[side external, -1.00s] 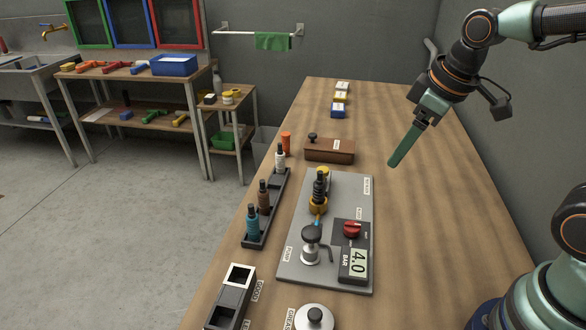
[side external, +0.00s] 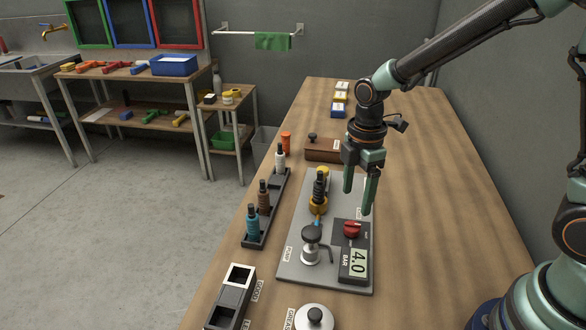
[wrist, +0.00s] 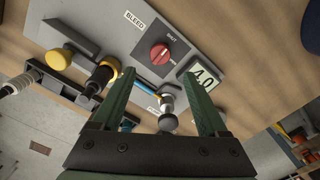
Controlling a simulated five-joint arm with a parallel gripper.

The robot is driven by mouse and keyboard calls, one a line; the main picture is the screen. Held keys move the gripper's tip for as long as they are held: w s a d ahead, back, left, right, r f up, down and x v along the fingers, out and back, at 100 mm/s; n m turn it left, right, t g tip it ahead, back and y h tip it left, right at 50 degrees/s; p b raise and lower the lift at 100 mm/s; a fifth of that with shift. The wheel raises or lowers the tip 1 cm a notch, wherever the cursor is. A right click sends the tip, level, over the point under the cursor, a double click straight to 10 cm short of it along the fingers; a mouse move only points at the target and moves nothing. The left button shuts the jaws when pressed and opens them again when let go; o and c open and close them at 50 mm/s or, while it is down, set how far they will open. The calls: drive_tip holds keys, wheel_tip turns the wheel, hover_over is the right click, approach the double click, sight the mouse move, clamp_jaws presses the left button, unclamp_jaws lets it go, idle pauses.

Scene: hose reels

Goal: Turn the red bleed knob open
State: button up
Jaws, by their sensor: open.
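The red bleed knob (side external: 352,229) sits on a dark panel at the right side of the grey plate (side external: 297,274). In the wrist view the knob (wrist: 160,54) shows a pale pointer line, near the labels BLEED and SHUT. The gauge display (side external: 358,262) beside it reads 4.0. My gripper (side external: 357,200) is open and empty, pointing down above the plate's right side, apart from the knob. In the wrist view the knob lies beyond and between my two green fingers (wrist: 164,92).
A pump with a black knob (side external: 312,235) stands left of the panel. A yellow and black fitting (side external: 319,195) stands behind it. A rack (side external: 260,228) of several bottles is at the left. A brown box (side external: 322,150) is behind the plate. The table's right side is clear.

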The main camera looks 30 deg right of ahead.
sight(352, 224)
wheel_tip(352, 224, down, 9)
drive_tip(key=shift+r, duration=0.2)
drive_tip(key=shift+c, duration=0.3)
clamp_jaws()
